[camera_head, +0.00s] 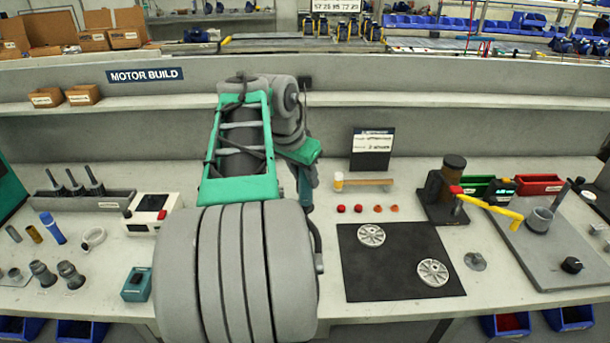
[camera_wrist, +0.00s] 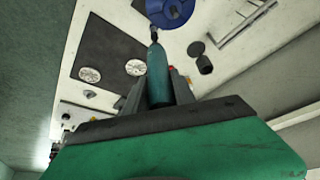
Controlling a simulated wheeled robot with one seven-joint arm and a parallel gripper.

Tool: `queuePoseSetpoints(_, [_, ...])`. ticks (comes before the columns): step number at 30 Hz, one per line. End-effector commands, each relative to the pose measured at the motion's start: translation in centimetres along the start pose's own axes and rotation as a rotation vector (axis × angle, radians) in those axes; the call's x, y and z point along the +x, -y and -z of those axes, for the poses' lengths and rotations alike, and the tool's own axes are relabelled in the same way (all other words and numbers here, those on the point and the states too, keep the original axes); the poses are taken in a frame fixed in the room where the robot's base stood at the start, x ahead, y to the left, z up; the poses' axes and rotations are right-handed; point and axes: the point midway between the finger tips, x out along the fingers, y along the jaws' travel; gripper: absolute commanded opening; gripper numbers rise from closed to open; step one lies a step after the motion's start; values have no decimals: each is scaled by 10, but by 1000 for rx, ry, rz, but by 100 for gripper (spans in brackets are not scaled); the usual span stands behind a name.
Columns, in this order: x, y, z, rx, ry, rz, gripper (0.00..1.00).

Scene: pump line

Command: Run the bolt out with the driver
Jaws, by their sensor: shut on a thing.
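In the wrist view my gripper (camera_wrist: 157,84) is shut on the teal driver (camera_wrist: 157,66), which lies between its two dark fingers. The driver's thin dark tip points away from the gripper, at the lower edge of a blue round part (camera_wrist: 170,10) cut off by the top of the picture. I cannot tell whether the tip touches anything. The bolt is too small or hidden to make out. In the head view my arm hides the blue part and most of the gripper. A narrow teal piece, probably the driver (camera_head: 305,190), shows beside the arm.
A black mat (camera_head: 365,281) with two metal discs lies right of my arm. Red caps (camera_head: 358,208) and a mallet (camera_head: 362,183) lie behind it.

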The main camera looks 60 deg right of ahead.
Motion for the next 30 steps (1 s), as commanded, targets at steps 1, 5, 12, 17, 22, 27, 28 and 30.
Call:
queuePoseSetpoints(1, [-1,0,0,0,-1,1,0])
queuePoseSetpoints(5, [-1,0,0,0,-1,1,0])
queuePoseSetpoints(12, [0,0,0,0,-1,1,0])
queuePoseSetpoints(17, [2,0,-1,0,-1,1,0])
queuePoseSetpoints(22, [4,0,-2,0,-2,1,0])
queuePoseSetpoints(27, [6,0,-2,1,-2,1,0])
queuePoseSetpoints(28, [6,0,-2,0,-2,1,0])
queuePoseSetpoints(30, [7,0,-3,0,-2,1,0])
